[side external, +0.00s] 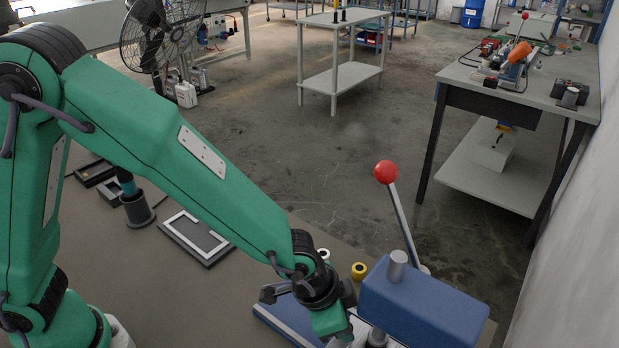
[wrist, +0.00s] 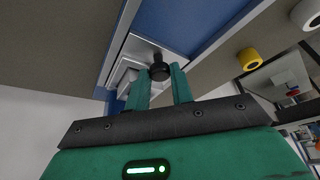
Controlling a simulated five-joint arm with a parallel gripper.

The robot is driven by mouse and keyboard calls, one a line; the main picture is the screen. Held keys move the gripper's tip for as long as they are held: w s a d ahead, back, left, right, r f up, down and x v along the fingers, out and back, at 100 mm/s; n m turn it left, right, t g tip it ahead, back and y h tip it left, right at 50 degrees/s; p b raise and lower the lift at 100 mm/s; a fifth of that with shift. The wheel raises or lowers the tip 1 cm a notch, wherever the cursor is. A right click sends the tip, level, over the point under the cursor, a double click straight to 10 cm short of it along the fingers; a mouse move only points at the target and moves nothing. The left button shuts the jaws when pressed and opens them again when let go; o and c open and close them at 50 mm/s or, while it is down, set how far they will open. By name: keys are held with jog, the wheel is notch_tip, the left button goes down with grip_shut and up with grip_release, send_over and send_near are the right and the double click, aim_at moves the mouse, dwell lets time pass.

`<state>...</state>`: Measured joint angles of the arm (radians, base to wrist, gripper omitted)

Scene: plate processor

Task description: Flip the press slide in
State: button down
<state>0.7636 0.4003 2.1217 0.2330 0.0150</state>
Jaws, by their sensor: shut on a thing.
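The press has a blue head (side external: 425,308), a lever with a red ball (side external: 386,172) leaning up and left, and a blue base (side external: 285,325). In the wrist view, a silver slide (wrist: 125,72) with a small black knob (wrist: 159,71) sits beside the blue base (wrist: 205,45). My gripper (wrist: 160,82) is shut on the black knob, with one green finger on each side of it. In the side view my gripper is low at the left of the press head, and the knob and most of the slide are hidden.
A yellow roll (side external: 359,270) and a white roll (side external: 323,254) stand behind the press base. A grey framed plate (side external: 208,258) and a dark cup holder (side external: 138,210) are farther left on the table (side external: 130,275). The press head and raised lever stand close to my gripper's right.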

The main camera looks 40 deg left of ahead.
jog(key=c, duration=1.5)
grip_release()
jog(key=shift+d, duration=0.35)
jog(key=shift+a, duration=0.1)
jog(key=shift+a+r, duration=0.1)
jog(key=v, duration=0.7)
jog(key=shift+r, duration=0.3)
jog(key=shift+s+a, duration=0.15)
jog(key=w+a+r+n, duration=0.2)
jog(key=a+r, duration=0.4)
jog(key=a, duration=0.3)
jog(key=s+a+r+n+y, duration=0.1)
jog(key=s+a+r+n, duration=0.1)
jog(key=a, duration=0.5)
jog(key=s+a+r+n+t+y, duration=0.1)
jog(key=s+a+r+n, duration=0.1)
jog(key=s+a, duration=0.3)
jog(key=s+a+r+n+t+y, duration=0.1)
jog(key=s+a+r+n, duration=0.2)
jog(key=a, duration=0.5)
jog(key=shift+s+a, duration=0.2)
jog(key=shift+a, duration=0.15)
